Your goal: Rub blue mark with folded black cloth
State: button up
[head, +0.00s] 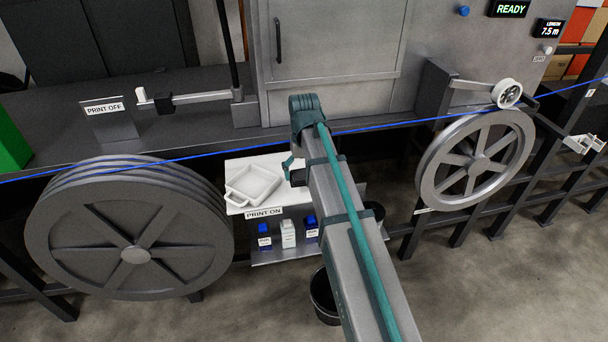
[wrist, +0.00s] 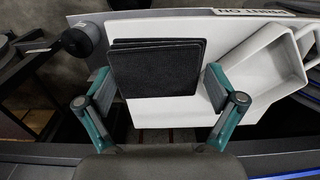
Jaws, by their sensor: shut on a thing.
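The folded black cloth (wrist: 155,75) is between the teal fingers of my gripper (wrist: 160,88) in the wrist view, and the gripper is shut on it. The cloth hangs over a white shelf (wrist: 150,110); I cannot tell whether it touches the shelf. In the head view my arm hides the cloth and most of the gripper. The blue cable (head: 395,124) runs across the head view, passing behind my arm, and its edge shows at the lower right of the wrist view (wrist: 300,174). I cannot make out a blue mark on the cable.
A white tray (head: 252,184) sits on the shelf labelled PRINT ON, left of my arm. Small bottles (head: 288,233) stand on a lower shelf. A large dark reel (head: 130,230) is at left, a spoked wheel (head: 475,160) at right. A grey cabinet (head: 340,50) stands behind.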

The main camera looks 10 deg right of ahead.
jog(key=shift+r+p, duration=0.3)
jog(key=shift+r, duration=0.85)
jog(key=shift+f, duration=0.1)
